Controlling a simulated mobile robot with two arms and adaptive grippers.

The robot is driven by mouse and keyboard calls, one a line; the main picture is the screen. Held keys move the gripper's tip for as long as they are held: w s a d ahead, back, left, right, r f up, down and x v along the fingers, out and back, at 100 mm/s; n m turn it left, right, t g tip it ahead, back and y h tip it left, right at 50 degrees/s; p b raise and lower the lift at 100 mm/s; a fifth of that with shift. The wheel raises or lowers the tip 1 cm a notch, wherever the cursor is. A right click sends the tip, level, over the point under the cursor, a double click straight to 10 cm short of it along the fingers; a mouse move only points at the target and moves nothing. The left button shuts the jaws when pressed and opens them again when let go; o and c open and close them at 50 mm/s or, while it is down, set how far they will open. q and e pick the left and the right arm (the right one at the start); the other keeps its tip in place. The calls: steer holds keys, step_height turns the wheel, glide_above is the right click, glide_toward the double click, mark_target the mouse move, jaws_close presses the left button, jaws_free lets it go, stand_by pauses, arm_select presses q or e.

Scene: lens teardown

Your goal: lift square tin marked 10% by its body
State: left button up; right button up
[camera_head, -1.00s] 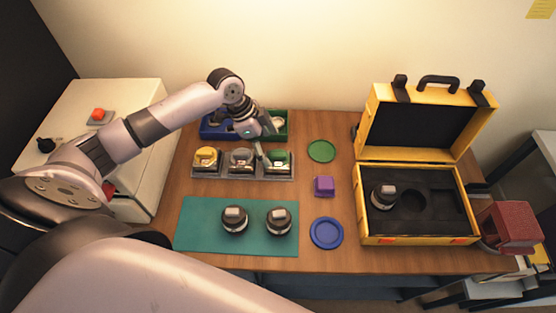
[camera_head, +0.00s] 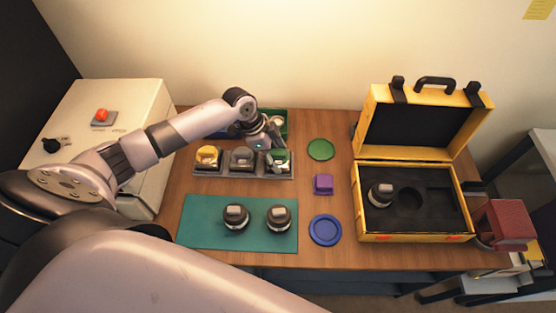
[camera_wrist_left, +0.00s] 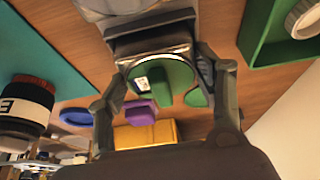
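Three square tins stand in a row in a grey tray (camera_head: 222,173): a yellow-topped one (camera_head: 207,154), a grey-topped one (camera_head: 241,157) and a green-topped one (camera_head: 281,161). I cannot read a 10% mark on any. My left gripper (camera_head: 277,148) points down over the green-topped tin and hides part of it. In the left wrist view, the spread fingers of the left gripper (camera_wrist_left: 166,67) stand on either side of this tin's green top (camera_wrist_left: 170,74), which bears a small white label. I cannot tell whether they touch it. My right gripper is not in view.
Blue and green bins, including the green one (camera_head: 283,117), stand behind the tray. A purple block (camera_head: 323,184), a green disc (camera_head: 321,149) and a blue disc (camera_head: 326,230) lie to the right. Lens parts stand on the teal mat (camera_head: 198,235). An open yellow case (camera_head: 407,240) is further right.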

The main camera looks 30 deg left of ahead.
arm_select(q)
steer(key=c, duration=0.7)
